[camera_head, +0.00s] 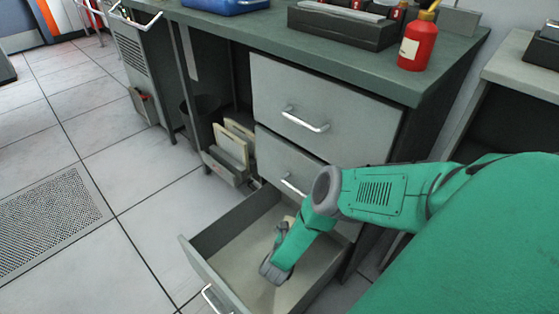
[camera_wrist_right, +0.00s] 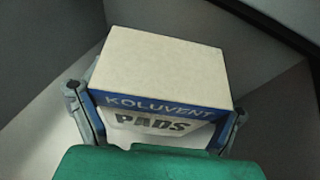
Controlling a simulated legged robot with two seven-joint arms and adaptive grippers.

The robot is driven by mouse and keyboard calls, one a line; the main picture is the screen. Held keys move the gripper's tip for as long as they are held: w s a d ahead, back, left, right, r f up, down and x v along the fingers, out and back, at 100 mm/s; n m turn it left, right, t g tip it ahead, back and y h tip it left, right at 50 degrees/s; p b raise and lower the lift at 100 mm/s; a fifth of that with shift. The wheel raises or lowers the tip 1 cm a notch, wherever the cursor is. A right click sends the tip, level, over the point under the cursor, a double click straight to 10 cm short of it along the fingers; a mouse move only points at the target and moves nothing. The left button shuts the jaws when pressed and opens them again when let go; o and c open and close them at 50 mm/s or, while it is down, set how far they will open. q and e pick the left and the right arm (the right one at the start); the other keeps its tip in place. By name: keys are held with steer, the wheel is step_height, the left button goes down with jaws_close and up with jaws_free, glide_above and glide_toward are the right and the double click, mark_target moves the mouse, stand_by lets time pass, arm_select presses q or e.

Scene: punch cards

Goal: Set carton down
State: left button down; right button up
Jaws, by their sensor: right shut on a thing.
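The carton (camera_wrist_right: 160,62) is a pale box with a blue band reading KOLUVENT and dark lettering PADS, seen in the right wrist view. My right gripper (camera_wrist_right: 156,106) is shut on it, with one grey finger on each side. In the head view my right arm reaches down into the open bottom drawer (camera_head: 200,268). The carton is mostly hidden there behind my wrist. I cannot tell whether its underside touches the drawer floor (camera_head: 243,242). My left gripper is in neither view.
Two closed drawers with bar handles, the upper one (camera_head: 330,105) and the middle one (camera_head: 280,160), sit above the open one. The green bench top (camera_head: 370,65) holds a red bottle (camera_head: 418,42) and a dark tray (camera_head: 340,25). Tiled floor (camera_head: 130,215) is free at left.

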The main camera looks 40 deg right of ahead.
step_height(320, 180, down, 5)
steer(key=b, duration=0.3)
steer(key=shift+f, duration=0.15)
steer(key=shift+d+f, duration=0.15)
steer(key=shift+f, duration=0.3)
step_height(320, 180, down, 4)
steer(key=b, duration=0.3)
steer(key=shift+r, duration=0.4)
steer(key=o, duration=1.2)
steer(key=shift+c, duration=0.2)
steer(key=p+v, duration=0.3)
steer(key=v, duration=0.4)
steer(key=shift+s+a+p, duration=0.2)
steer(key=shift+a+p, duration=0.1)
